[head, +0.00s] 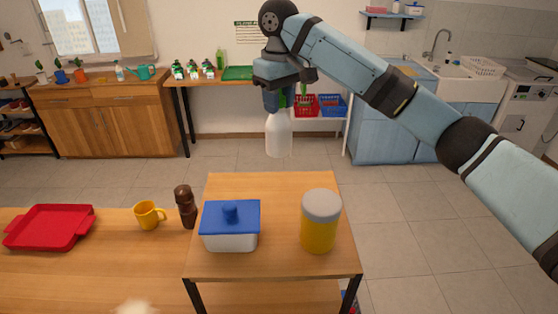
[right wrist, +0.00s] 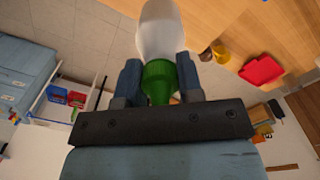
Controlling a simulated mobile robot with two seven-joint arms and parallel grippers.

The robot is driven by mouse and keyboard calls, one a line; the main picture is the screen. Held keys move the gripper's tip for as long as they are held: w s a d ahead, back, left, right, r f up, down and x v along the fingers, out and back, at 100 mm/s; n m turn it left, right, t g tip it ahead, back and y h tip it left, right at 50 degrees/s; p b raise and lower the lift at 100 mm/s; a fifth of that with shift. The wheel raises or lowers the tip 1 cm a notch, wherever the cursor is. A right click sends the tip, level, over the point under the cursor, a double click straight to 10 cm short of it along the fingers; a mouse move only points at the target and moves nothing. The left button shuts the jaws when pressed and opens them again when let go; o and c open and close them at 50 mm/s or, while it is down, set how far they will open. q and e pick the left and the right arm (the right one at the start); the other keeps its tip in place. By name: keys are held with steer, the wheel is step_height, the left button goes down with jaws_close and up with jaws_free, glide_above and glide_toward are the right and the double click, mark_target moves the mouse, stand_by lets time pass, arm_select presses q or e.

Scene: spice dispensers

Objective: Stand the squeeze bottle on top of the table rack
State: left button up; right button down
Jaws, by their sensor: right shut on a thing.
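The squeeze bottle (head: 279,137) has a translucent white body and a green top. My right gripper (head: 279,98) is shut on the green top, and the body hangs below, about upright, in the air. The right wrist view also shows the bottle (right wrist: 160,32) between the two fingers. The table rack (head: 272,190) is a wooden top on dark legs in the middle of the head view. The bottle appears above and beyond its back edge; the exact gap is unclear. My left gripper is not in view.
A white box with a blue lid (head: 230,227) and a yellow jar with a grey lid (head: 321,220) stand on the rack. Its back part is clear. A brown grinder (head: 185,206), yellow mug (head: 149,214) and red tray (head: 48,227) stand on the table to the left.

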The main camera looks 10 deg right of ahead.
mark_target(279, 150)
step_height(279, 150, down, 8)
steer(key=shift+d+r+p, duration=0.1)
steer(key=shift+r+p, duration=0.1)
steer(key=shift+p, duration=0.2)
steer(key=shift+f, duration=2.6)
steer(key=shift+p, duration=0.45)
steer(key=c, duration=0.8)
jaws_free()
steer(key=shift+f, duration=0.15)
steer(key=shift+o, duration=0.2)
steer(key=shift+b, duration=0.35)
step_height(279, 150, up, 12)
steer(key=shift+r+b, duration=0.2)
steer(key=shift+b, duration=0.4)
steer(key=shift+f, duration=0.1)
